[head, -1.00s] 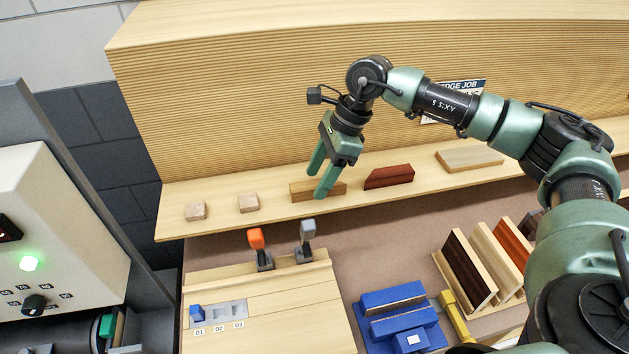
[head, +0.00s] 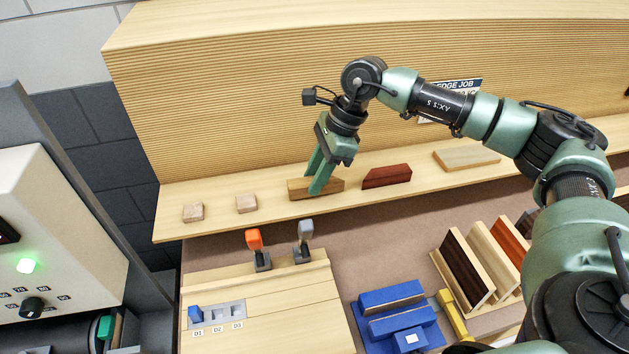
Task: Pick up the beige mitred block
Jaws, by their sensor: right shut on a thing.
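My right gripper (head: 315,182) is shut on a tan-brown wooden block (head: 334,185) on the wooden shelf. Its fingers cover the block's middle, and the block still appears to rest on the shelf. A pale beige block (head: 466,156) with what looks like a slanted end lies farther right on the shelf, apart from the gripper. A dark red block (head: 388,176) with a slanted end lies between these two. My left gripper is not in view.
Two small pale blocks (head: 193,212) (head: 246,203) sit on the shelf's left part. Below stand an orange lever (head: 254,240), a grey lever (head: 305,233), a blue fixture (head: 398,319) and a rack of upright boards (head: 467,268). A ribbed wall (head: 260,100) rises behind the shelf.

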